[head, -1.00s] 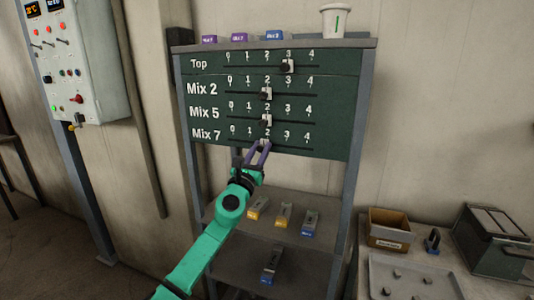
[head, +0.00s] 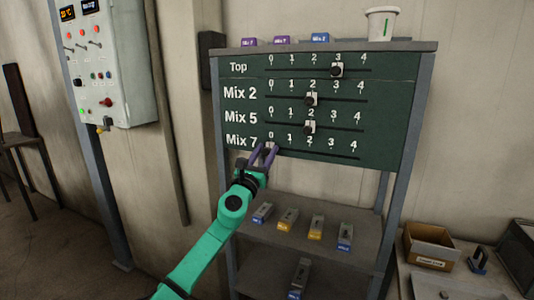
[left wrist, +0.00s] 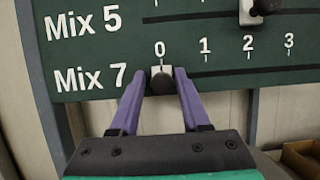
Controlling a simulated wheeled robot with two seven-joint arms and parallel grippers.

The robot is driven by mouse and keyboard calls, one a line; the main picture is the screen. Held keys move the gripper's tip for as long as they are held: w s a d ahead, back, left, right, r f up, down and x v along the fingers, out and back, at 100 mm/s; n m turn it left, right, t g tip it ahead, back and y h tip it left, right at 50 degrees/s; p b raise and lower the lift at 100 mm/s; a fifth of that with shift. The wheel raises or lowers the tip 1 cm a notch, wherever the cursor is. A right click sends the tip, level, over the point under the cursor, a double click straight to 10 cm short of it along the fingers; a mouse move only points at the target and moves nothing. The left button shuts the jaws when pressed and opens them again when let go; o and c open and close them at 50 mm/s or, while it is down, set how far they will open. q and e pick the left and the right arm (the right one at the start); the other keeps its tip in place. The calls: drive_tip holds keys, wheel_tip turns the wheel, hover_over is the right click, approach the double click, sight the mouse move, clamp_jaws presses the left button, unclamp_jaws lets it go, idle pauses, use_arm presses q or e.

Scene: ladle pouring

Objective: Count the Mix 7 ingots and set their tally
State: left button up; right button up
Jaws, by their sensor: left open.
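The green tally board (head: 390,145) has four rows of sliders. The Mix 7 slider (left wrist: 162,82) stands at 0. The Top slider (head: 337,70) is at 3; the Mix 2 slider (head: 311,99) and Mix 5 slider (head: 309,127) are at 2. My left gripper (head: 264,152) is open, its purple fingers either side of the Mix 7 knob; I cannot tell whether they touch it. Small ingots with coloured labels stand on the rack top, such as a purple one (head: 281,41) and a blue one (head: 320,38), and on the shelf below the board (head: 316,227). Most labels are too small to read.
A white cup (head: 382,24) stands on the rack top. Another ingot (head: 299,278) lies on the lower shelf. A control box (head: 110,70) hangs at left. A cardboard box (head: 431,246) sits on the right bench. The space before the board is otherwise free.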

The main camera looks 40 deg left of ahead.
use_arm(q)
drive_tip(key=shift+o, duration=0.2)
drive_tip(key=shift+a, duration=0.2)
drive_tip(key=shift+d, duration=0.1)
drive_tip(key=shift+s+d+f, duration=0.1)
drive_tip(key=shift+s, duration=0.05)
drive_tip(key=shift+s+d+f, duration=0.15)
drive_tip(key=shift+s+f, duration=0.05)
drive_tip(key=shift+s, duration=0.1)
drive_tip(key=b+v, duration=0.3)
drive_tip(key=v, duration=1)
drive_tip(key=shift+s, duration=0.25)
drive_tip(key=shift+f, duration=0.1)
